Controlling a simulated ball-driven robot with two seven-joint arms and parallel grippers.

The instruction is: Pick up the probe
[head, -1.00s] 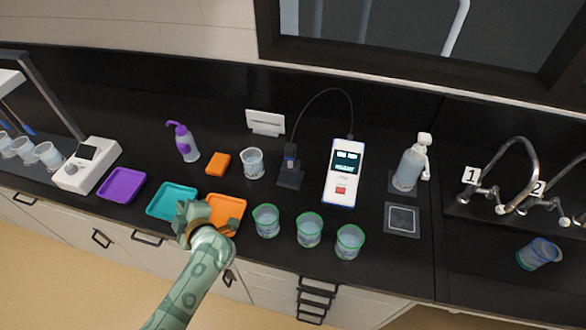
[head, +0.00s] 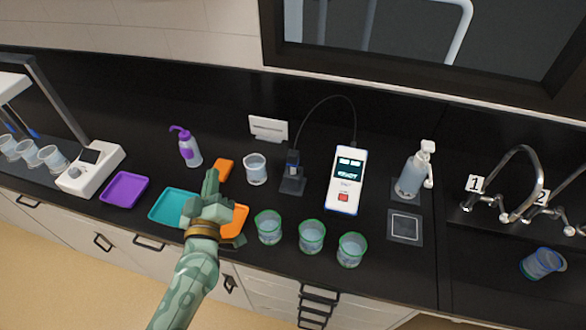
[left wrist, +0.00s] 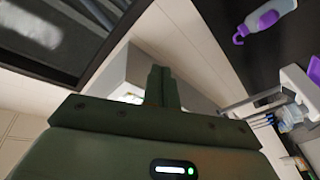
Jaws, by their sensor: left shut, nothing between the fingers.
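The probe (head: 293,158) is a small dark blue piece standing upright in a black stand (head: 292,183), with a black cable running to the white handheld meter (head: 345,180). My left gripper (head: 211,182) is shut and empty. It appears over the teal and orange trays, to the left of the probe and apart from it. In the left wrist view its fingers (left wrist: 162,86) are together, and the probe does not show there. My right gripper is not in view.
A beaker (head: 255,168) stands between my left gripper and the probe stand. Three green-rimmed beakers (head: 311,236) line the counter front.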

